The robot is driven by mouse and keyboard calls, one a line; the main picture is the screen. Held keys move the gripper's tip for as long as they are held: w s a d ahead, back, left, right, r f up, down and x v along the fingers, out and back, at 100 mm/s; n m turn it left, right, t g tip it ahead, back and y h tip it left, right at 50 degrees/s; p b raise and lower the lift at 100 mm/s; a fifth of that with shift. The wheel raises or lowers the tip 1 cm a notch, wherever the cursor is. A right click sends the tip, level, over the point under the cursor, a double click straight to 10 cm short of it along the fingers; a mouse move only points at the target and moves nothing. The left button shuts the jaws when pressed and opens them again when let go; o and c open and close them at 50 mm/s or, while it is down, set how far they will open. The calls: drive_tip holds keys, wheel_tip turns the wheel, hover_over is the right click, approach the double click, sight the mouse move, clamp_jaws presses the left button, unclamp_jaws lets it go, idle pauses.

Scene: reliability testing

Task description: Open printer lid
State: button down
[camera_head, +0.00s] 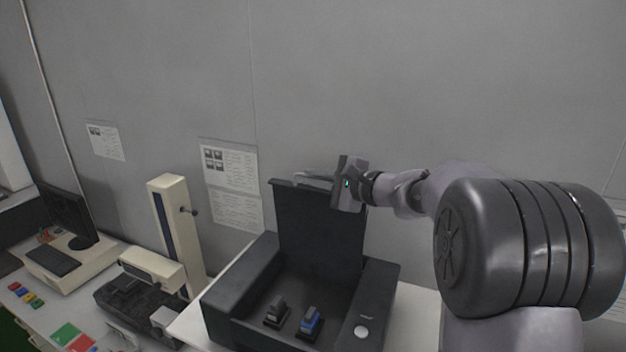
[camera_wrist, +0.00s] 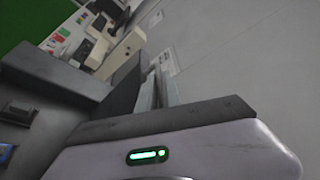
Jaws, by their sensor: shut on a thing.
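The dark printer (camera_head: 235,305) stands on a white table in the head view, with a round white button on its front right. Its lid (camera_head: 320,228) stands raised, nearly upright, at the back of the body. My gripper (camera_head: 305,177) is at the lid's top edge, reaching in from the right. It is shut on the lid there, though the exact contact is hard to see. In the wrist view my gripper's fingers (camera_wrist: 157,90) point towards the lid (camera_wrist: 125,95), and the printer body (camera_wrist: 50,75) lies to the left.
Inside the printer sit a grey-topped block (camera_head: 277,309) and a blue-topped block (camera_head: 311,321). A beige column device (camera_head: 177,230) stands left of the printer. A monitor (camera_head: 66,215) is at far left. The wall is close behind the lid.

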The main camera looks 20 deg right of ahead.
drive_tip(key=shift+f, duration=0.15)
drive_tip(key=c, duration=1.5)
unclamp_jaws()
drive_tip(key=b+v, duration=0.5)
drive_tip(key=v, duration=1.2)
drive_tip(key=shift+s+d+r, duration=0.15)
drive_tip(key=shift+s+r, duration=0.05)
drive_tip(key=shift+s, duration=0.05)
